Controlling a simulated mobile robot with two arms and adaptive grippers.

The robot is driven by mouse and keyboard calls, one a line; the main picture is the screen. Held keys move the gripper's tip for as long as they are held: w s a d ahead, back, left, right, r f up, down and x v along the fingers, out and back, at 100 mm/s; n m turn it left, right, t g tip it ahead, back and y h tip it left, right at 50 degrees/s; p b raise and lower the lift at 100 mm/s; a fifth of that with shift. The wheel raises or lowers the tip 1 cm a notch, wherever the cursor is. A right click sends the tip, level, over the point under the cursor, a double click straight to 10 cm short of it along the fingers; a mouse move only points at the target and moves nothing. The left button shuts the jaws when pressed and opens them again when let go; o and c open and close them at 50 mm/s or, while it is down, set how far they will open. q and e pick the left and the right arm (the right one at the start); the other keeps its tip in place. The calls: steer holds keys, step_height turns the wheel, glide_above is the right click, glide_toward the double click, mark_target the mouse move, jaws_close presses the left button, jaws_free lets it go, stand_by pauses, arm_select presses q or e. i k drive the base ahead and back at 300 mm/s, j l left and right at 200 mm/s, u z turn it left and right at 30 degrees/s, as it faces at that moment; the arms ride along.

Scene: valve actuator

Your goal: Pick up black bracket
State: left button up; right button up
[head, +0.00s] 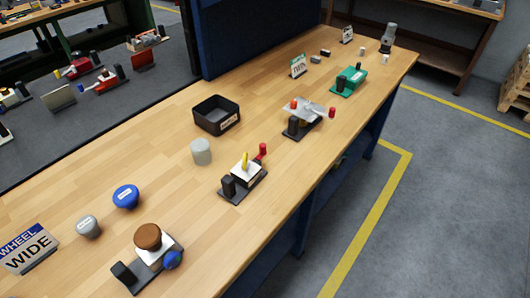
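No part is plainly marked as the black bracket, and I cannot tell which one it is. Black parts show on several fixtures along the wooden bench. The near fixture has a black base (127,275) with a brown knob (147,236) and a blue knob (172,260). The middle fixture has a black base (230,192) with a yellow lever (244,162) and a red handle (262,150). A third has a black base (293,130) under a silver plate (310,109). Neither gripper is in view.
The wooden bench (170,180) runs diagonally, with a dark divider (255,35) behind. A black open bin (217,115), a pale cylinder (201,151), a loose blue knob (126,197), a grey knob (88,226) and a WHEEL WIDE sign (28,247) stand on it.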

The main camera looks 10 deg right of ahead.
mark_target(242, 175)
steer(key=l+u, duration=0.1)
steer(key=u, duration=0.3)
steer(key=l+u, duration=0.15)
steer(key=u, duration=0.25)
steer(key=l+u, duration=0.35)
steer(key=l, duration=0.35)
steer(key=l+u, duration=0.35)
steer(key=l, duration=0.7)
steer(key=k+l, duration=0.1)
steer(key=l, duration=0.25)
